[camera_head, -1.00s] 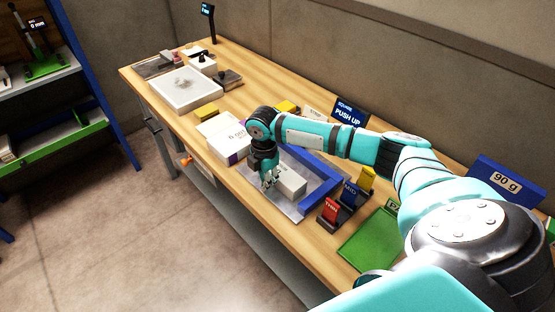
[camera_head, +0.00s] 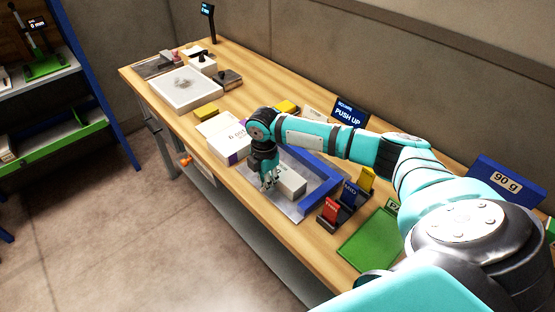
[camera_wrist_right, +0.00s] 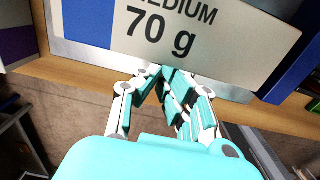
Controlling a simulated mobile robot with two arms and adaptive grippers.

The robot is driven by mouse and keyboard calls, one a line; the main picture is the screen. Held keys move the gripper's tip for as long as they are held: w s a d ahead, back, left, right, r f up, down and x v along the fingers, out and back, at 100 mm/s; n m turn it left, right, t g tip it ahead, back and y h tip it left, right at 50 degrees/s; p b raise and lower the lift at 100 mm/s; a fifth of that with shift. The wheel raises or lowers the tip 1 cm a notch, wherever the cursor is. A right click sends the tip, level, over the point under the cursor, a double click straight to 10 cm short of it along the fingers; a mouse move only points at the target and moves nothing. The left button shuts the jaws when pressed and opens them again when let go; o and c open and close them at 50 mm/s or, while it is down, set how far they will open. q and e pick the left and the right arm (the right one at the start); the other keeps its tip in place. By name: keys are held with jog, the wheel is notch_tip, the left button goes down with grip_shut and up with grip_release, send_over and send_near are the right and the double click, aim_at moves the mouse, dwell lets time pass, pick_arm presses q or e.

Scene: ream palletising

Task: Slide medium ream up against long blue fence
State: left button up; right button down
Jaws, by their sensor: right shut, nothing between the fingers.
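The medium ream (camera_head: 291,184), a pale block, lies on a grey metal plate (camera_head: 283,207) in the head view. In the right wrist view its face (camera_wrist_right: 205,38) reads "MEDIUM 70 g". The blue fence (camera_head: 326,192) runs along the plate's back and right sides; a blue part also shows at the right of the wrist view (camera_wrist_right: 294,62). My right gripper (camera_head: 269,186) is shut and empty, close beside the ream's left end. In the wrist view its fingertips (camera_wrist_right: 158,72) are at the ream's near edge; I cannot tell whether they touch. My left gripper is out of view.
A white ream pack (camera_head: 229,142) stands left of the plate. A "PUSH UP" sign (camera_head: 349,112) stands behind. The table's front edge is close to the plate.

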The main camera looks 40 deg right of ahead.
aim_at(282, 167)
jog(key=shift+d, duration=0.1)
dwell(0.3)
jog(key=shift+w+d, duration=0.2)
jog(key=shift+d, duration=2)
jog(key=shift+w+d, duration=0.1)
jog(key=shift+d, duration=1.35)
jog(key=shift+d, duration=0.1)
jog(key=shift+a+p, duration=0.45)
jog(key=shift+a, duration=0.1)
jog(key=shift+r+p, duration=1.5)
jog(key=shift+p, duration=0.3)
jog(key=r+p, duration=0.1)
jog(key=a+r+p, duration=0.1)
jog(key=p, duration=0.1)
jog(key=a+r+p, duration=0.1)
jog(key=r, duration=0.1)
jog(key=shift+r+p, duration=0.1)
jog(key=shift+p, duration=0.3)
